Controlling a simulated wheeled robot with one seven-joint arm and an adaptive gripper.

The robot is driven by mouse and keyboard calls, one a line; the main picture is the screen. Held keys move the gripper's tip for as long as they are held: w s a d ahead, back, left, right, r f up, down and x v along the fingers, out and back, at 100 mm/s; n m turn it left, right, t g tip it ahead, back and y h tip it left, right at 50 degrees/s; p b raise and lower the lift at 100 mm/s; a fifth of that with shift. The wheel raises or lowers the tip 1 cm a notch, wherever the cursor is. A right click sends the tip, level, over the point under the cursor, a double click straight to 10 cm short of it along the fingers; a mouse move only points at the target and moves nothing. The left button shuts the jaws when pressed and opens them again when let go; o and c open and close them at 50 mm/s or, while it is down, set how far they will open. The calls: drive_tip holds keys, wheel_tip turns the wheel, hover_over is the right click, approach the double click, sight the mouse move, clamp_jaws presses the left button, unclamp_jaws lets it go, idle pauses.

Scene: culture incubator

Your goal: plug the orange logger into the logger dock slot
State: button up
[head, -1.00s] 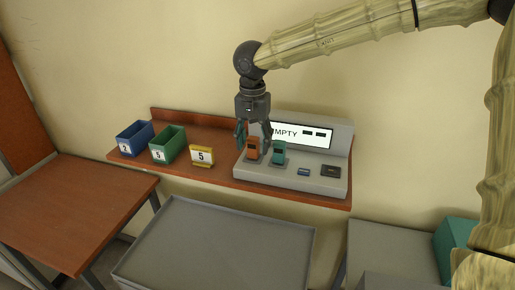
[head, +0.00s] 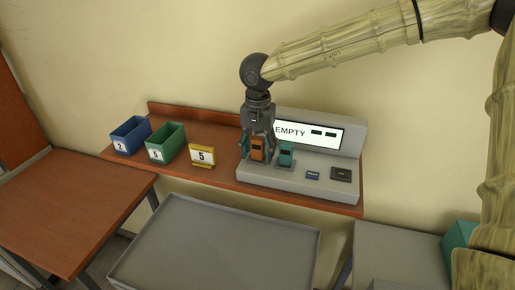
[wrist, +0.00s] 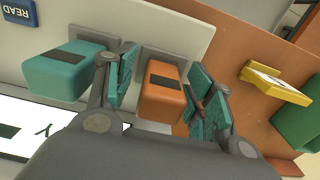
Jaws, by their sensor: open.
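The orange logger (head: 257,148) stands upright at the left end of the grey dock (head: 262,183). It also shows in the wrist view (wrist: 162,100), between the two fingers. My gripper (head: 257,145) is open and comes down from above around the orange logger, a finger on each side. In the wrist view my gripper (wrist: 160,85) has teal finger pads beside the logger, with a gap visible. A teal logger (head: 286,154) stands just right of it, close to one finger. The dock's display (head: 307,133) reads "EMPTY". I cannot tell which slot is the logger dock slot.
A blue button (head: 312,175) and a dark pad (head: 341,174) lie right on the dock. A grey tray table (head: 215,245) stands below.

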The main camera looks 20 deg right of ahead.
drive_tip(key=shift+w+d+f, duration=0.15)
drive_tip(key=shift+w+f, duration=0.05)
drive_tip(key=shift+w, duration=0.25)
drive_tip(key=shift+w+d+f, duration=0.1)
drive_tip(key=shift+w+f, duration=0.1)
drive_tip(key=shift+w, duration=0.2)
drive_tip(key=shift+s+a+r, duration=0.25)
drive_tip(key=shift+s+r, duration=0.05)
drive_tip(key=shift+s, duration=0.25)
drive_tip(key=shift+s+a+r, duration=0.2)
drive_tip(key=shift+s+r, duration=0.1)
drive_tip(key=shift+s, duration=0.25)
drive_tip(key=shift+w+d+f, duration=0.3)
drive_tip(key=shift+w+f, duration=0.2)
drive_tip(key=shift+w, duration=0.3)
drive_tip(key=shift+s+a+r, duration=0.1)
drive_tip(key=shift+s+r, duration=0.25)
drive_tip(key=shift+s, duration=0.25)
drive_tip(key=shift+w+f, duration=0.2)
drive_tip(key=shift+w, duration=0.1)
drive_tip(key=shift+c, duration=0.2)
drive_tip(key=shift+s+r, duration=0.1)
drive_tip(key=shift+s, duration=0.05)
clamp_jaws()
drive_tip(key=shift+r, duration=0.15)
